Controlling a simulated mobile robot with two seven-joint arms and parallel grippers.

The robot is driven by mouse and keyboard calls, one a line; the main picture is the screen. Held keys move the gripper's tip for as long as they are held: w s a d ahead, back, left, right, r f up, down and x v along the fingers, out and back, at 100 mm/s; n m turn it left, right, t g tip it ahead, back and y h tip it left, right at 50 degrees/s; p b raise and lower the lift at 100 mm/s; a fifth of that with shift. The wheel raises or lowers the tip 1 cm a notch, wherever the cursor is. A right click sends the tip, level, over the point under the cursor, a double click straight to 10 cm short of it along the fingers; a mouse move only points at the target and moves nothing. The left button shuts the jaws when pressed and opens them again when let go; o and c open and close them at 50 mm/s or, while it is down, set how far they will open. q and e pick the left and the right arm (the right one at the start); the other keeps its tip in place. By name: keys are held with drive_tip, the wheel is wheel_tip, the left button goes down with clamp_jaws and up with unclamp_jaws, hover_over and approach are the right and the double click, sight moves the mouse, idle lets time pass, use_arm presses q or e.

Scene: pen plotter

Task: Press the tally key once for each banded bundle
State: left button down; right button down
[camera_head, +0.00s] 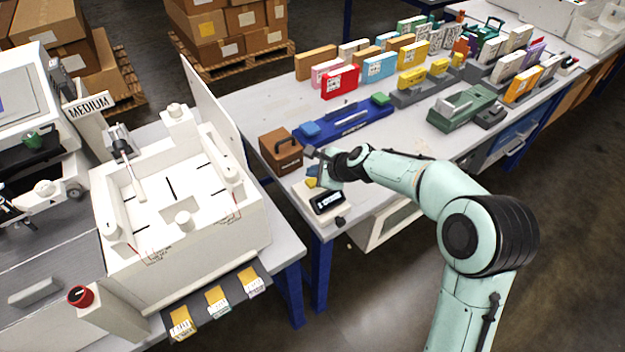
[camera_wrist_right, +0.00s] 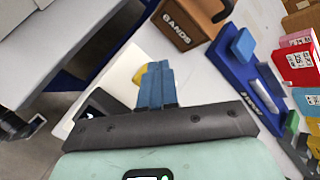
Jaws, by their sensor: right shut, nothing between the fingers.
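The tally counter (camera_head: 308,203) is a cream box with a dark display (camera_head: 327,202) at the near left corner of the long table. Its yellow key (camera_head: 311,183) shows beside the fingers of my right gripper (camera_head: 313,170). In the right wrist view the blue fingers (camera_wrist_right: 156,72) are shut and empty, and they partly hide the yellow key (camera_wrist_right: 139,76). I cannot tell whether they touch it. Coloured bundles stand in rows farther back, among them a red one (camera_head: 340,82), a cyan one (camera_head: 379,67) and a yellow one (camera_head: 411,79). Bands are too small to make out. My left gripper is not in view.
A brown box marked BANDS (camera_head: 281,152) stands just behind the counter. A blue tool (camera_head: 345,122) and a green stapler-like device (camera_head: 465,107) lie farther along. A white machine (camera_head: 175,215) fills the left, with several yellow-labelled packs (camera_head: 217,301) on its front ledge.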

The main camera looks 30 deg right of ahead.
drive_tip(key=shift+f, duration=0.15)
drive_tip(key=shift+f+b, duration=0.3)
drive_tip(key=shift+b, duration=0.05)
drive_tip(key=shift+f+b, duration=0.5)
drive_tip(key=shift+f, duration=0.1)
idle(0.6)
drive_tip(key=shift+r, duration=0.1)
drive_tip(key=shift+r+p, duration=0.95)
drive_tip(key=shift+p, duration=0.15)
drive_tip(key=shift+r+p, duration=0.5)
drive_tip(key=shift+r, duration=0.1)
wheel_tip(320, 180, up, 4)
drive_tip(key=p, duration=0.4)
drive_tip(key=shift+f, duration=0.1)
